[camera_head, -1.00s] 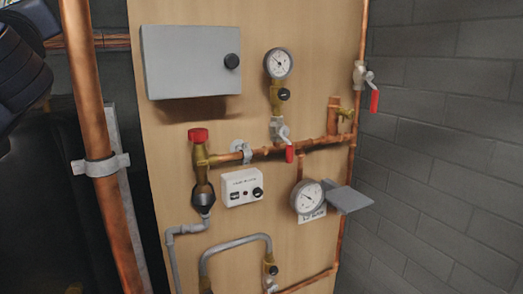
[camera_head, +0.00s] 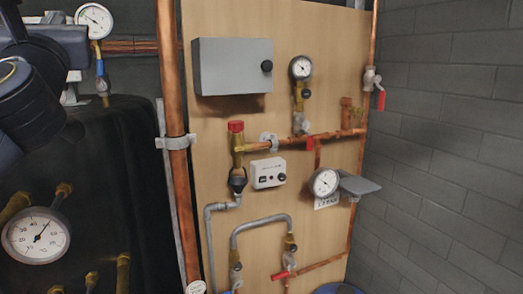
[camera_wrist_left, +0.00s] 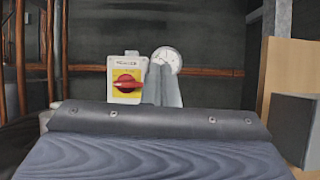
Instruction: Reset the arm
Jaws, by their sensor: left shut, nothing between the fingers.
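My left arm, dark and blue-black, comes in at the upper left of the head view. In the left wrist view my left gripper (camera_wrist_left: 161,70) shows as two light grey fingers standing side by side, shut with nothing between them. Behind them is a white round gauge (camera_wrist_left: 170,58), partly covered by the fingers. Just left of the fingers is a red rotary switch (camera_wrist_left: 127,85) on a yellow plate. I cannot tell how far the fingers are from either. My right gripper is not in view.
A wooden board (camera_head: 222,130) carries a grey box (camera_head: 233,66), copper pipes, gauges and valves. A thick copper pipe (camera_head: 172,100) stands left of it. A large dark unit with a gauge (camera_head: 36,236) is at the lower left. A grey block wall (camera_head: 450,130) closes the right side.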

